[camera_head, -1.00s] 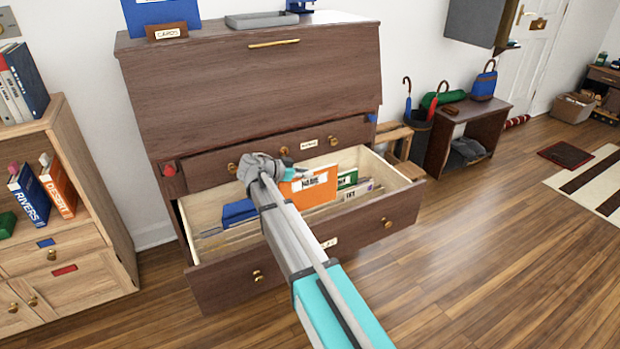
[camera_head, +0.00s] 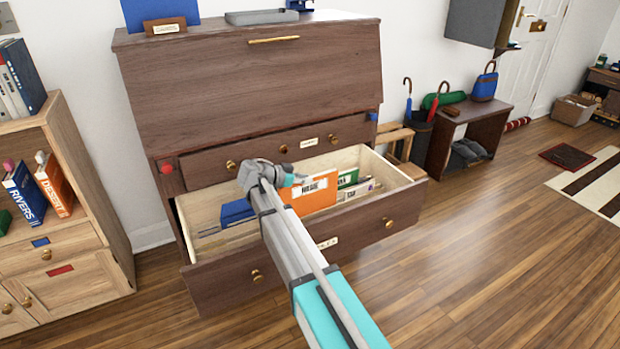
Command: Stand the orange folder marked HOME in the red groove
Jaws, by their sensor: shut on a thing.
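The orange folder (camera_head: 322,199) with a white label, its dark lettering too small to read surely, is in the open lower drawer (camera_head: 400,165) of the dark wood desk. Its lower part is hidden by the drawer front. My gripper (camera_head: 297,180) is shut on the folder's upper left edge, and my arm crosses the drawer in front of it. The folder looks nearly upright. I cannot see a red groove; the drawer floor is mostly hidden.
A blue folder (camera_head: 237,212) lies left in the drawer. A green folder (camera_head: 348,178) and a pale labelled folder (camera_head: 357,190) stand at the right. The upper drawer (camera_head: 225,163) sits just behind. A bookcase (camera_head: 95,180) stands left; open floor lies right.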

